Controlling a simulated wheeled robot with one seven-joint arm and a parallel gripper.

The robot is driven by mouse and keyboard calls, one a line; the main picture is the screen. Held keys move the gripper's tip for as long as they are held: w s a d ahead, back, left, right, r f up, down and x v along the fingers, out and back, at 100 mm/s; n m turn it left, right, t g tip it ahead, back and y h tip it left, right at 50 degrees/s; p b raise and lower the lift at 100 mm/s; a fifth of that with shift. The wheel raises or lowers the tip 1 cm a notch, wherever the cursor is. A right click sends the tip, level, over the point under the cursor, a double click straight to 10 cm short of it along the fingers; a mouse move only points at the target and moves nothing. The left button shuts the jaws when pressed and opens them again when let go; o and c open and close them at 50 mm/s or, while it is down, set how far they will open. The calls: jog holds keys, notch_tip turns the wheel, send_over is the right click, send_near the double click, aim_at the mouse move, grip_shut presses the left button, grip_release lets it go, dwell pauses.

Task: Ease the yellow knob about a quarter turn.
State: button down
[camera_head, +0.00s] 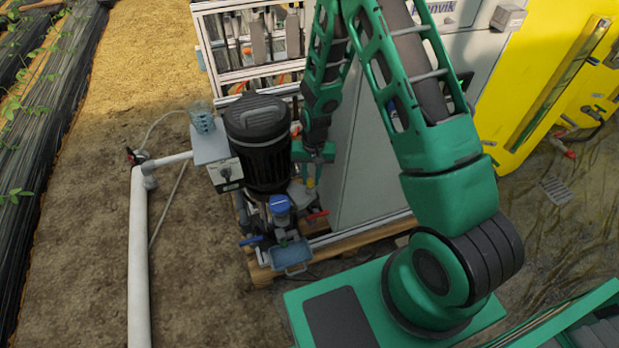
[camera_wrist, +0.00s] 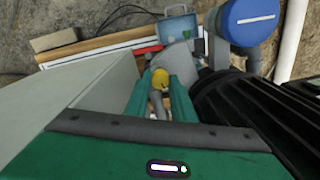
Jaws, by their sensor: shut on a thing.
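The yellow knob (camera_wrist: 160,79) shows in the wrist view between the tips of my gripper (camera_wrist: 161,92). The green fingers stand on both sides of it, and my gripper is shut on it. Below the knob a pale stem or fitting shows between the fingers, partly hidden. In the head view my gripper (camera_head: 312,178) points down beside the black motor, and a small bit of yellow shows at its tip. How far the knob is turned I cannot tell.
The black ribbed motor (camera_head: 262,150) stands close beside my gripper. A blue-capped part (camera_head: 280,204), a red lever (camera_head: 317,215) and a blue-grey tray (camera_head: 291,257) are nearby. The grey cabinet (camera_head: 365,160) closes off the other side. Open soil lies left of the skid.

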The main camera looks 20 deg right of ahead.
aim_at(311, 179)
jog(key=n, duration=0.8)
jog(key=shift+w, duration=0.1)
jog(key=n, duration=0.4)
jog(key=shift+n+g, duration=0.3)
jog(key=shift+n, duration=1.5)
jog(key=shift+w+d, duration=0.1)
jog(key=c, duration=1.5)
grip_release()
jog(key=r, duration=1)
jog(key=shift+w+d+r, duration=0.1)
jog(key=shift+w+r, duration=0.1)
jog(key=shift+r, duration=0.2)
